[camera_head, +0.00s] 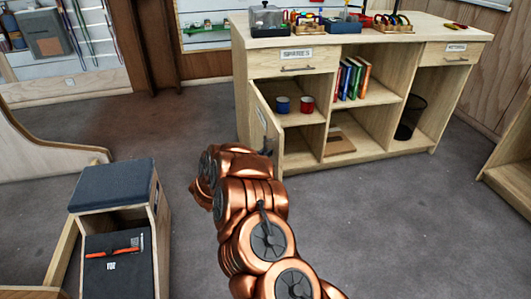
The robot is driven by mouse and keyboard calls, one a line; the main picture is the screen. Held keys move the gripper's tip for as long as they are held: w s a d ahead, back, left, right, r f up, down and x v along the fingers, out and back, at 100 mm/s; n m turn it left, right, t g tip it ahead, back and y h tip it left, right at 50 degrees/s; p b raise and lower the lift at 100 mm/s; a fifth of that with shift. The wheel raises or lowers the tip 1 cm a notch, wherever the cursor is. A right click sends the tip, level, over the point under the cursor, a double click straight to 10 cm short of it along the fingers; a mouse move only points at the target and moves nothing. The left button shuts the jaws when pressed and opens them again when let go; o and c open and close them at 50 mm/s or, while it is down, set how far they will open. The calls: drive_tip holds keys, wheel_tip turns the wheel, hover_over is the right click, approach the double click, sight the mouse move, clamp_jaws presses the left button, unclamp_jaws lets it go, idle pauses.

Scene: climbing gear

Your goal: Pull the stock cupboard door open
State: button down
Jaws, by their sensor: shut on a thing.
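The stock cupboard door (261,101) is the narrow wooden panel at the left end of the wooden counter (392,40). It stands partly open, swung out toward me, with a pale label on its outer face. My copper arm reaches up from the bottom of the picture to this door. My gripper (267,147) is a small dark shape at the door's outer face near its free edge, shut on the door's handle. The handle itself is hidden by the gripper and arm.
Behind the door, a blue mug (283,104) and a red mug (307,103) stand on a shelf. Books (352,79) and a dark bin (411,117) fill other compartments. A cushioned box (112,186) stands at the left. Grey floor (390,220) is clear at the right.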

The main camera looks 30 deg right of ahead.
drive_tip(key=shift+s+a, duration=0.1)
idle(0.3)
drive_tip(key=c, duration=1.2)
unclamp_jaws()
drive_tip(key=shift+a, duration=0.1)
drive_tip(key=v, duration=1.2)
